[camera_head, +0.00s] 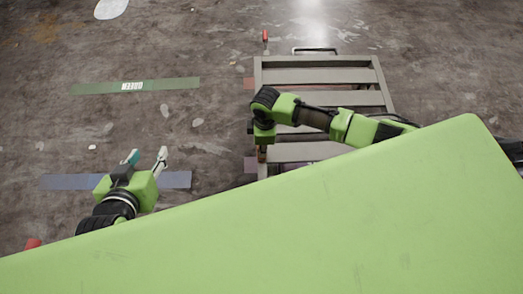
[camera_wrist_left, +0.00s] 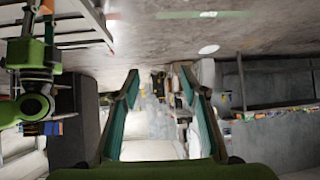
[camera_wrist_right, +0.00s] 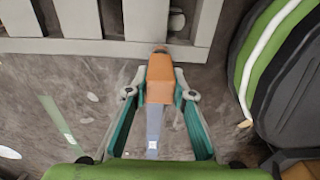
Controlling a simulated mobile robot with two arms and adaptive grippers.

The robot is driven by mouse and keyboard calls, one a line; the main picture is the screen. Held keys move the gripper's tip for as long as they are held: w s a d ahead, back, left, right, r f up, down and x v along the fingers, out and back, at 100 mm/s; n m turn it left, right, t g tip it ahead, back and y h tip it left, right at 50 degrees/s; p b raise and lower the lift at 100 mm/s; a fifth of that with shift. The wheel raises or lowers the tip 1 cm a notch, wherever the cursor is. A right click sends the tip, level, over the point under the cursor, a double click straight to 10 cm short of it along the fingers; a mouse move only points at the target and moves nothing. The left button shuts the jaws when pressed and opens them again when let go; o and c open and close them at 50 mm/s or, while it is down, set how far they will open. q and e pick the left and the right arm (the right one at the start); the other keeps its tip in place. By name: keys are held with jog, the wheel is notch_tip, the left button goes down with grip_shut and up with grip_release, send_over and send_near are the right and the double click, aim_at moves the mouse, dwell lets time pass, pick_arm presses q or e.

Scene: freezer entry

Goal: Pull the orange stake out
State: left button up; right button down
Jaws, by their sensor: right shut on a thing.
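The orange stake (camera_wrist_right: 160,78) shows in the right wrist view as a blocky orange piece between the fingers of my right gripper (camera_wrist_right: 161,92). The gripper is shut on it. The stake's far end meets the edge of the grey slatted platform (camera_wrist_right: 70,47); whether it is still seated there I cannot tell. In the head view, my right gripper (camera_head: 262,146) is at the left side of the platform (camera_head: 320,76) and mostly hides the stake. My left gripper (camera_head: 147,158) is open and empty, away to the left above the floor.
Another thin orange-red post (camera_head: 265,36) stands by the platform's far left corner. A metal handle (camera_head: 315,50) is at its far edge. Green tape (camera_head: 135,86) and blue tape (camera_head: 174,179) mark the floor. The floor left of the platform is mostly clear.

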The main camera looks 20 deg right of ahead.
pick_arm(q)
jog(key=shift+s+f, duration=0.2)
jog(key=shift+s, duration=0.05)
jog(key=shift+s+a+f+g, duration=0.15)
jog(key=shift+s+f+g, duration=0.15)
jog(key=shift+g, duration=0.1)
pick_arm(e)
jog(key=shift+r, duration=0.1)
pick_arm(q)
jog(key=shift+s+a+f, duration=0.1)
jog(key=shift+s+f, duration=0.1)
jog(key=shift+s, duration=0.15)
jog(key=shift+f, duration=0.1)
jog(key=shift+s+a+f+g, duration=0.1)
jog(key=shift+s+f+g, duration=0.05)
jog(key=shift+s+g, duration=0.15)
jog(key=shift+s+a+f+p, duration=0.1)
jog(key=shift+s+f+p, duration=0.1)
jog(key=shift+s+p, duration=0.1)
jog(key=shift+s+a+f+g, duration=0.2)
jog(key=shift+s+g, duration=0.1)
jog(key=shift+g, duration=0.1)
pick_arm(e)
jog(key=shift+r, duration=0.1)
pick_arm(q)
jog(key=shift+s+f+y, duration=0.1)
jog(key=shift+y, duration=0.2)
